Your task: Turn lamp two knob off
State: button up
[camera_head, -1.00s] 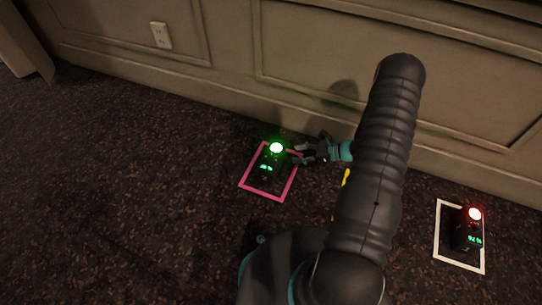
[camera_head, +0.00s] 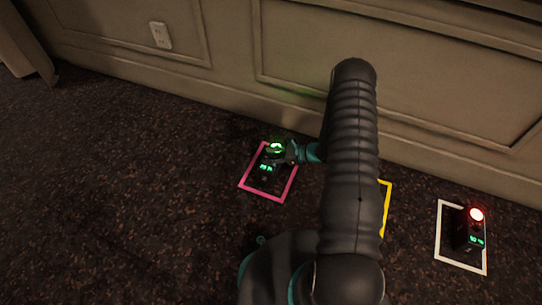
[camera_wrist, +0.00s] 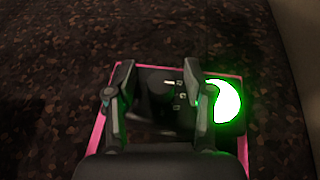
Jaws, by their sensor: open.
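A dark lamp box (camera_wrist: 180,98) with small white marks shows between my gripper's fingers in the wrist view, with a dark knob-like shape on it. Its round lamp glows green (camera_wrist: 224,101), just right of the right finger. In the head view this unit has a green display (camera_head: 266,168) and stands inside a pink frame (camera_head: 264,198). My gripper (camera_wrist: 157,78) is open, its fingers either side of the knob-like shape; contact cannot be told. In the head view my gripper (camera_head: 281,152) partly covers the green lamp. No label tells which unit is lamp two.
A second dark box (camera_head: 462,238) with a red lit lamp (camera_head: 476,214) stands in a white frame (camera_head: 438,240) at the right. A yellow frame (camera_head: 387,205) is mostly hidden behind my arm. The panelled wall (camera_head: 230,90) stands behind. The carpet at left is clear.

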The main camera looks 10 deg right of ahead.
grip_shut()
jog(key=shift+f+n+g+b, duration=0.1)
jog(key=shift+n+g+b, duration=0.2)
jog(key=shift+b, duration=0.1)
jog(key=shift+n+g+y+b, duration=0.5)
jog(key=shift+n+g+b, duration=0.3)
jog(key=shift+n+g, duration=0.25)
jog(key=n+g, duration=0.4)
jog(key=g, duration=0.1)
jog(key=shift+b, duration=0.3)
jog(key=n+g, duration=0.2)
jog(key=n+g+h, duration=0.1)
jog(key=n+g, duration=0.2)
jog(key=shift+h, duration=0.3)
jog(key=n+g+h, duration=0.3)
jog(key=n+g, duration=0.1)
jog(key=shift+n+h, duration=0.25)
jog(key=shift+h, duration=0.05)
